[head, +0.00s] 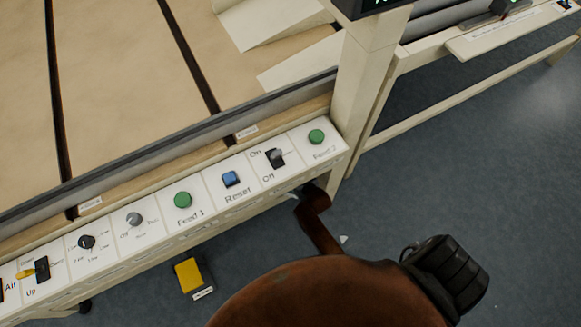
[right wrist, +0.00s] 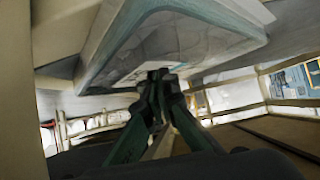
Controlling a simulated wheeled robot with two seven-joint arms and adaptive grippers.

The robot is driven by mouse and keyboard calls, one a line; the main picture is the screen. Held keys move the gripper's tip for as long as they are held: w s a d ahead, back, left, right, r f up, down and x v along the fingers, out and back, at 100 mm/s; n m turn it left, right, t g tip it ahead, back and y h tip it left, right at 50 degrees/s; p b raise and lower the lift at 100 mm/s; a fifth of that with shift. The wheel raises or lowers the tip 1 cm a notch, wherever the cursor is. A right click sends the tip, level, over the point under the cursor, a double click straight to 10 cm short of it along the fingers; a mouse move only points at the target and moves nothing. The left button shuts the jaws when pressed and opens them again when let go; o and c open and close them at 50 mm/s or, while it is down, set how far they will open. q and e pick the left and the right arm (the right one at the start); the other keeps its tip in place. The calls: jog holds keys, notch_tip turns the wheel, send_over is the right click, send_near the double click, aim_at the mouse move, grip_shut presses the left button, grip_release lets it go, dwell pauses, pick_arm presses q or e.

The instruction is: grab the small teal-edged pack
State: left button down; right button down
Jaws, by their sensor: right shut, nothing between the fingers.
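A pale pack with a teal edge (right wrist: 185,35) fills the upper middle of the right wrist view. It looks cloudy, with printing low on its face, and its top is cut off by the frame. My right gripper (right wrist: 158,76) is just below the pack, its fingers closed together and empty. The fingertips overlap the pack's lower edge in the picture; I cannot tell whether they touch it. I cannot make out the pack or either gripper in the head view. My left gripper is not in view.
A machine with a control panel (head: 210,192) of buttons and switches crosses the head view, with tan wadding (head: 110,60) above it. A yellow box (head: 188,275) lies on the blue-grey floor (head: 460,190). A brown rounded object (head: 310,295) fills the lower middle.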

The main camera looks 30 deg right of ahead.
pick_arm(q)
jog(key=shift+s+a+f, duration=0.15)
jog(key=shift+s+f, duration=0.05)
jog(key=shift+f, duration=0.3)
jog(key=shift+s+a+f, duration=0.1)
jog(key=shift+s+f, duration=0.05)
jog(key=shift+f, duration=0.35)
